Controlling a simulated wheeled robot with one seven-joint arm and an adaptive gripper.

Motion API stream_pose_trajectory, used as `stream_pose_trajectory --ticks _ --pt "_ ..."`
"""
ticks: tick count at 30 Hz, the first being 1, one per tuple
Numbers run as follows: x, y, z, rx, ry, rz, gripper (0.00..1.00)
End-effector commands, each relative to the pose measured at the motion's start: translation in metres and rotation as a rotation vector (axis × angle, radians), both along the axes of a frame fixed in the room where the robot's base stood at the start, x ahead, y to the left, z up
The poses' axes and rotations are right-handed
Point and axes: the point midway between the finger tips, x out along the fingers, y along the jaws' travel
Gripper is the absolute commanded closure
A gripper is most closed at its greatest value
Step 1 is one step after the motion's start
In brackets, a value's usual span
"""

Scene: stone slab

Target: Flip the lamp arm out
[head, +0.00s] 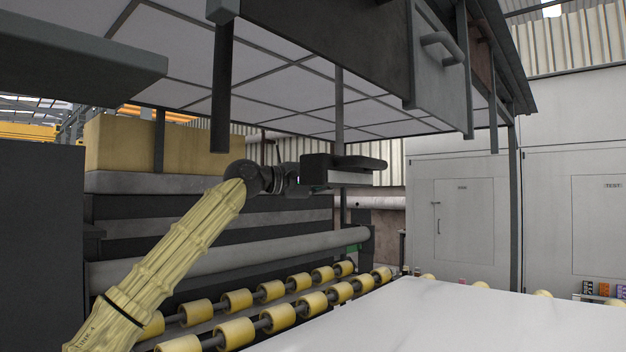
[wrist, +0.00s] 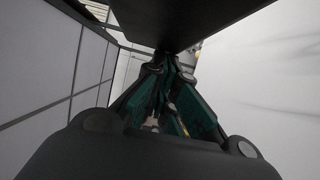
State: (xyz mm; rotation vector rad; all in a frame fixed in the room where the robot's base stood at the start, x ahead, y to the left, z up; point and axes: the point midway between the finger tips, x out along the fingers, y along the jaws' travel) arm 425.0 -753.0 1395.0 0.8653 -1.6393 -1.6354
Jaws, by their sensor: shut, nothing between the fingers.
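A dark, flat, bar-like piece (head: 340,165), which looks like the lamp arm, is near the middle of the head view, below a thin grey post. In the wrist view, a dark slab (wrist: 190,18), likely the same piece, hangs close over the fingers. My gripper (head: 320,187) is at the left part of this piece, just under or behind it, and is mostly hidden in the head view. In the wrist view my gripper (wrist: 172,65) shows its dark and teal fingers drawn together at the tips, holding nothing. I cannot tell if it touches the slab.
A panelled canopy (head: 290,70) with hanging posts and a grey handled box (head: 440,55) is overhead. Yellow rollers (head: 280,318) and a pale stone slab (head: 440,318) lie below. White cabinets (head: 465,215) stand at the right. Open air lies above the slab.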

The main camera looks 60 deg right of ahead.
Motion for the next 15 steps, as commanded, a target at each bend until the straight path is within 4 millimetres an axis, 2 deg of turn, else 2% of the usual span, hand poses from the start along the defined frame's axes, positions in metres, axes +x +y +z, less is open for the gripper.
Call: stream_pose_trajectory --ticks 4,9,15 --pt "0.029 -0.005 -0.002 -0.001 0.024 -0.007 1.0" --pt "0.067 0.02 -0.007 -0.001 0.026 0.003 1.0" --pt "0.098 0.042 -0.007 -0.002 0.028 0.007 1.0"
